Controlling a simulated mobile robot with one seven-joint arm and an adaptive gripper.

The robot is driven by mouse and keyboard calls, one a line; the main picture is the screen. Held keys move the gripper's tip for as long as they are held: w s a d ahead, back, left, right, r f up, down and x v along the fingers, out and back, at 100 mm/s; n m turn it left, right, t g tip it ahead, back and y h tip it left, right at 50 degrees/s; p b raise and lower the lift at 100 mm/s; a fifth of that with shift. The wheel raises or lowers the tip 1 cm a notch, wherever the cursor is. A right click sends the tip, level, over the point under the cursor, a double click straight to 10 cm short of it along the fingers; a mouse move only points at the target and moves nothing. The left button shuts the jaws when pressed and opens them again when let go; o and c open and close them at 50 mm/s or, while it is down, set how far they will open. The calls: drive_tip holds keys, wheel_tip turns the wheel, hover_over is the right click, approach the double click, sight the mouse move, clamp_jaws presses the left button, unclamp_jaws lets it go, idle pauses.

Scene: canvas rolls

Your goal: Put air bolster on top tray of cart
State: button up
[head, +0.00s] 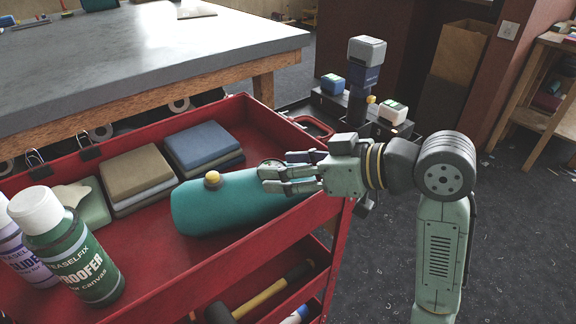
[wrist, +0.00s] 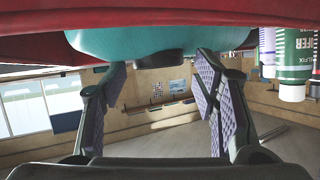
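The air bolster (head: 225,208), a teal rounded cylinder with a yellow knob on top, lies on its side in the top tray of the red cart (head: 130,285). Its right end is partly hidden behind my gripper (head: 268,179). My gripper reaches in from the right, level, with its fingers over the bolster's upper right part. In the wrist view, which is upside down, the fingers (wrist: 165,85) are spread apart with a clear gap and nothing between them. The bolster (wrist: 190,38) shows at the top edge there, just beyond the fingertips; I cannot tell whether they touch it.
Folded cloth stacks (head: 137,172) (head: 203,146) lie behind the bolster in the tray. A green-labelled bottle (head: 80,255) stands at its front left. A hammer (head: 262,294) lies on the lower shelf. A grey-topped workbench (head: 150,60) stands behind the cart. Open floor lies to the right.

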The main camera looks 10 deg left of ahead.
idle(0.3)
drive_tip(key=b+v, duration=0.1)
drive_tip(key=v, duration=1.1)
drive_tip(key=shift+s+b, duration=0.1)
drive_tip(key=shift+b, duration=0.25)
